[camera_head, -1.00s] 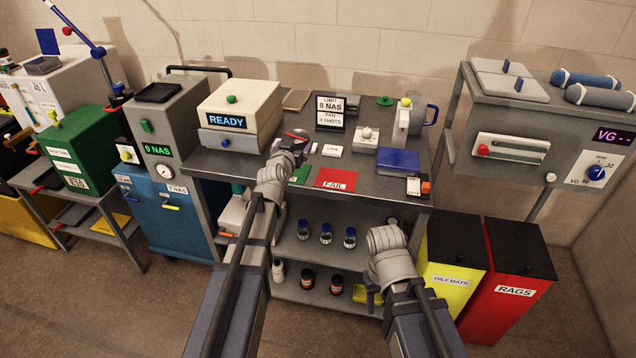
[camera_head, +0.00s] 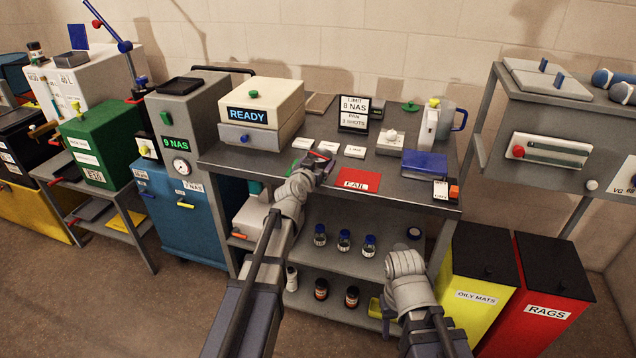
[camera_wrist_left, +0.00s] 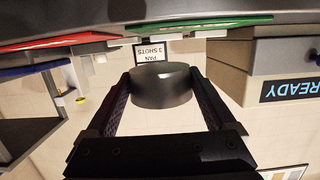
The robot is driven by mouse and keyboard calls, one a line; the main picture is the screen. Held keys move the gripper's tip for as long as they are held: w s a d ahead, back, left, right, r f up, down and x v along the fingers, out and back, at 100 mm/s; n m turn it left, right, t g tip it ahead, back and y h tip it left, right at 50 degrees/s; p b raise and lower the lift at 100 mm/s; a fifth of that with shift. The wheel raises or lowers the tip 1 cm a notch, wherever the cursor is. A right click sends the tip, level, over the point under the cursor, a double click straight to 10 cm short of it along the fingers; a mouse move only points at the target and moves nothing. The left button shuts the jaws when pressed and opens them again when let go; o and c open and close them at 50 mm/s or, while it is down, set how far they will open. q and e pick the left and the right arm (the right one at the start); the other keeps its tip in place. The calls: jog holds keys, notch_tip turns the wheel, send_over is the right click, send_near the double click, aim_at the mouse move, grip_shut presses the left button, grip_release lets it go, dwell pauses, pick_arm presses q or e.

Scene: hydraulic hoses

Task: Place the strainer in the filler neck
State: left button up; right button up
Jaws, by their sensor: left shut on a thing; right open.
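My left gripper (camera_head: 322,160) is over the grey bench top, just left of the red FAIL card. In the left wrist view its two fingers are shut on a short dark grey cylinder (camera_wrist_left: 161,86), which looks like the strainer. In the head view the cylinder is too small and covered to make out. My right gripper (camera_head: 390,312) is open and low in front of the bench's shelves. Its fingers are mostly hidden by my right wrist. I cannot pick out the filler neck for certain in either view.
The bench (camera_head: 232,158) carries the READY box (camera_head: 262,95), a LIMIT sign (camera_head: 353,113), the FAIL card (camera_head: 358,180), a blue box (camera_head: 424,163) and a jug (camera_head: 447,120). A blue cabinet (camera_head: 180,225) and a green box (camera_head: 95,145) stand left. Yellow and red bins stand right.

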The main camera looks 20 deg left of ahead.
pick_arm(q)
jog(key=shift+f, duration=0.1)
notch_tip(320, 180, down, 4)
jog(key=b, duration=0.3)
jog(key=shift+r+b, duration=0.2)
jog(key=shift+b, duration=0.1)
jog(key=shift+f, duration=0.1)
jog(key=o, duration=1.1)
